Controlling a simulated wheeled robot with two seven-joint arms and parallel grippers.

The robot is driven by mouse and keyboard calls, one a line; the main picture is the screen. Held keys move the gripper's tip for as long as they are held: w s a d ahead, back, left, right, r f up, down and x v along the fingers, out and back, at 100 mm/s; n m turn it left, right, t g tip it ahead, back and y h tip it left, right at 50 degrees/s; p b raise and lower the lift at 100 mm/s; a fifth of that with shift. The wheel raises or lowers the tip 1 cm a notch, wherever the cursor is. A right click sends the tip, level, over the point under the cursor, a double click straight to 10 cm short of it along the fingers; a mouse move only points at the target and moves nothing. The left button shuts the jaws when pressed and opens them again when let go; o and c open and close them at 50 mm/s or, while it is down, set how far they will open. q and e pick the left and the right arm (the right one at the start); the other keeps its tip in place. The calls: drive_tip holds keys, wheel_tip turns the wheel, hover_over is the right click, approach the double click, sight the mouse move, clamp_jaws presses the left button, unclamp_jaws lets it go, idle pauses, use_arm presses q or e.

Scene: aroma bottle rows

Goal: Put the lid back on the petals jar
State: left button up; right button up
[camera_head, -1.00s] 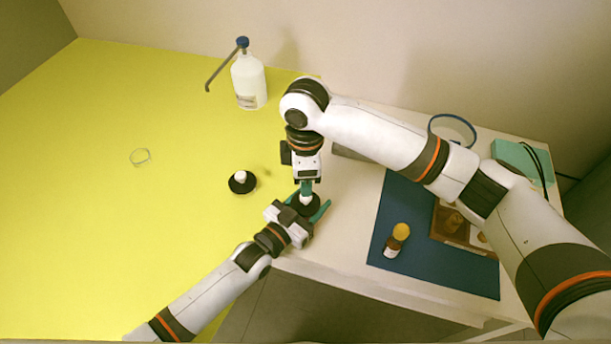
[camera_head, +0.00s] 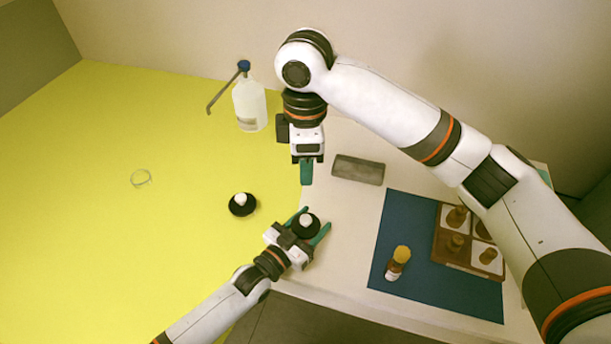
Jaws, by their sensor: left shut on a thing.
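My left gripper (camera_head: 307,232) is around a jar at the front edge of the table, its teal fingers on both sides. A dark round lid with a pale knob (camera_head: 306,222) shows on top between the fingers. It hides the jar body and its contents. My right gripper (camera_head: 306,174) hangs above and behind this jar, pointing down and apart from the lid. Its teal fingers overlap in this view, so their opening does not show. Nothing is visible in it. A second dark round piece with a white knob (camera_head: 241,201) rests on the yellow area to the left.
A white pump bottle (camera_head: 249,106) stands at the back. A clear ring-like item (camera_head: 141,178) lies at left. A grey block (camera_head: 358,169), a blue mat (camera_head: 392,222), an amber bottle with a yellow cap (camera_head: 398,262) and a brown tray (camera_head: 438,240) of bottles are at right.

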drive_tip(key=shift+r, duration=0.4)
use_arm(q)
drive_tip(key=o, duration=1.5)
drive_tip(key=v, duration=1.2)
drive_tip(key=shift+a+b, duration=0.1)
drive_tip(key=shift+b, duration=0.3)
use_arm(e)
drive_tip(key=shift+f, duration=0.4)
drive_tip(key=shift+s, duration=0.1)
